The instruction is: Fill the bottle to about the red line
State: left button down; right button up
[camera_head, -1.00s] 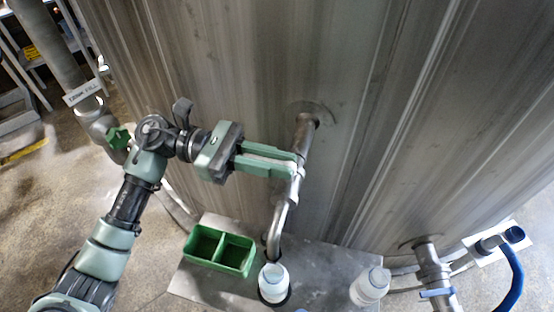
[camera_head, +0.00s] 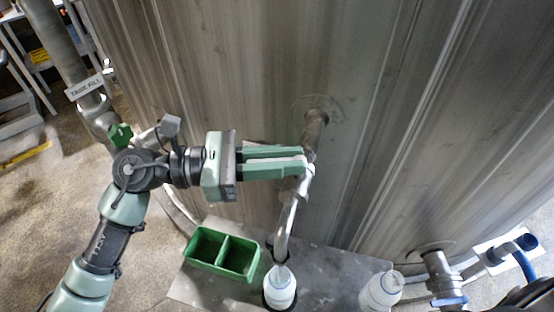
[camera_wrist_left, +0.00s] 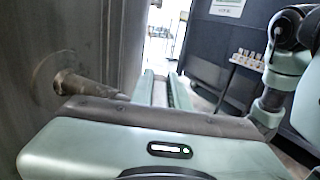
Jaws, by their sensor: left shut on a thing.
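A white bottle (camera_head: 280,292) stands upright under the mouth of a curved metal spout (camera_head: 288,222) that comes out of the large steel tank. I cannot make out its red line or its fill level in this view. My left gripper (camera_head: 306,164) reaches in from the left, level, and is shut on the tap (camera_head: 308,178) where the spout bends down. Its fingers hide most of what they hold. The wrist view shows the gripper's green body and fingers, and a pipe stub (camera_wrist_left: 72,84) on the tank wall. My right gripper is not in view.
A green two-part tray (camera_head: 222,252) lies left of the bottle on the metal shelf (camera_head: 325,262). A second white bottle (camera_head: 381,291) stands to the right. A valve pipe (camera_head: 440,275) and a blue hose (camera_head: 525,262) are further right. The tank wall (camera_head: 240,70) rises behind.

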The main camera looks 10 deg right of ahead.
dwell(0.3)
pick_arm(q)
jog(key=c, duration=1.4)
grip_release()
jog(key=shift+o, duration=0.2)
jog(key=shift+w+a+f, duration=0.1)
jog(key=shift+a, duration=0.25)
jog(key=a+b, duration=0.3)
jog(key=a, duration=0.4)
jog(key=shift+w, duration=0.45)
